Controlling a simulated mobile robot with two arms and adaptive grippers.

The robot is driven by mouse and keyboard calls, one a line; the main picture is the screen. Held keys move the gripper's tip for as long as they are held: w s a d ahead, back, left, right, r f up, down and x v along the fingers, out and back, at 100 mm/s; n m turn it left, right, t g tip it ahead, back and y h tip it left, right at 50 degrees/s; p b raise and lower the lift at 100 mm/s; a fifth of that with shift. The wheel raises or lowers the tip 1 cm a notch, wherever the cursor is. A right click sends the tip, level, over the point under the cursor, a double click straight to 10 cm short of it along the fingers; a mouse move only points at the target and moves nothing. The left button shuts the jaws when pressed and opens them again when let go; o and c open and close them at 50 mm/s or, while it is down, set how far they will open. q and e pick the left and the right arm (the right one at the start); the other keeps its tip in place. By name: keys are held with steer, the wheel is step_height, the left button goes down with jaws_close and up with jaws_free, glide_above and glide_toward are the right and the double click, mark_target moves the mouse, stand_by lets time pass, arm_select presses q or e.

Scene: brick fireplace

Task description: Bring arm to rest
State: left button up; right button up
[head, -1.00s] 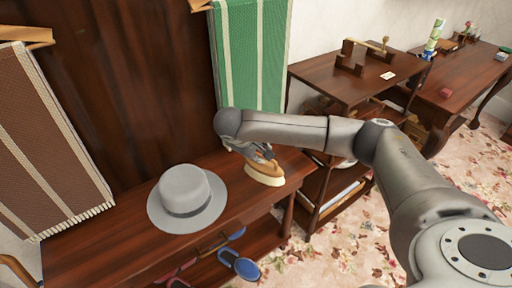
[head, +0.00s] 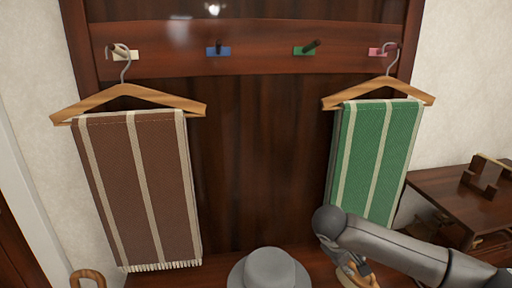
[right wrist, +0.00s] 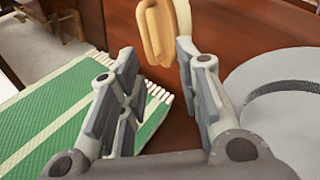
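My right arm comes in from the lower right of the head view. Its gripper (head: 347,266) is low at the bottom edge, beside a wooden brush (head: 362,279) on the bench. In the right wrist view the two fingers of my right gripper (right wrist: 157,58) stand apart, with a clear gap between them. The wooden brush (right wrist: 154,32) shows just beyond the fingertips, its pale side partly behind the right finger. I cannot tell whether a finger touches it. My left gripper is in neither current view.
A grey hat (head: 270,268) sits on the bench (head: 222,268), left of the gripper. A brown towel (head: 135,185) and a green towel (head: 378,155) hang on wooden hangers from a hook rail (head: 260,48). A side table (head: 458,196) stands at right.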

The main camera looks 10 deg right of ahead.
steer(key=s+a+f+y, duration=0.4)
steer(key=s+a+f, duration=0.2)
steer(key=s+a, duration=0.3)
steer(key=s+a+f+y, duration=0.3)
steer(key=s+a+f, duration=0.3)
steer(key=s+a, duration=0.35)
steer(key=s+d+f+m+h, duration=0.1)
steer(key=s+d+m, duration=0.3)
steer(key=s+d, duration=0.65)
step_height(320, 180, down, 25)
steer(key=s+a+g, duration=0.1)
steer(key=s+a, duration=0.1)
steer(key=s+d+f+g, duration=0.1)
steer(key=s+d+f, duration=0.2)
steer(key=s+f, duration=1.4)
steer(key=shift+d+n, duration=0.15)
steer(key=shift+n, duration=0.15)
steer(key=shift+f, duration=0.1)
